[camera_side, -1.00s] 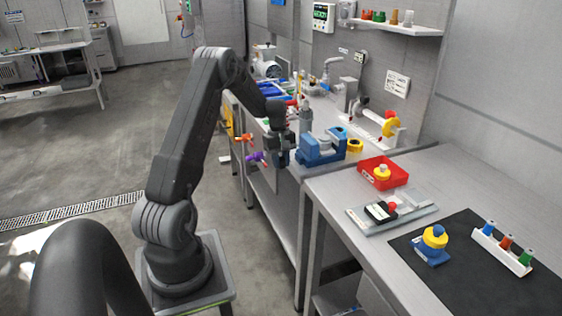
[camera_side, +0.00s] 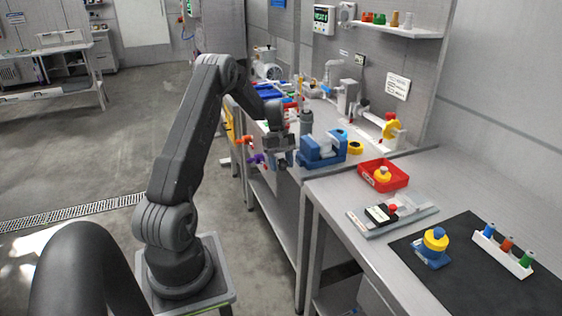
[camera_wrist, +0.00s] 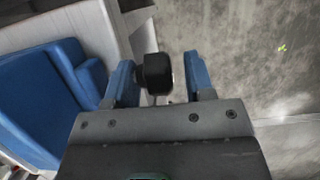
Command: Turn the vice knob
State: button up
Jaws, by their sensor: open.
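The blue vice (camera_side: 322,151) stands at the near edge of the far bench in the side view. Its blue body (camera_wrist: 40,105) fills the left of the wrist view. A black knob (camera_wrist: 158,73), which looks like the vice knob, shows between my two blue finger pads in the wrist view. My gripper (camera_wrist: 161,80) is open, with one pad on each side of the knob. The left pad looks close to the knob; whether it touches I cannot tell. In the side view my gripper (camera_side: 284,158) is just left of the vice, and the knob is hidden there.
A purple valve handle (camera_side: 256,160) and an orange one (camera_side: 244,140) stick out of the bench front left of my gripper. A yellow ring (camera_side: 355,148) lies right of the vice. A red tray (camera_side: 400,181) is on the nearer bench. The floor on the left is open.

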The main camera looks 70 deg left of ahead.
jog(key=v, duration=1.3)
jog(key=shift+r, duration=0.4)
jog(key=shift+a, duration=0.1)
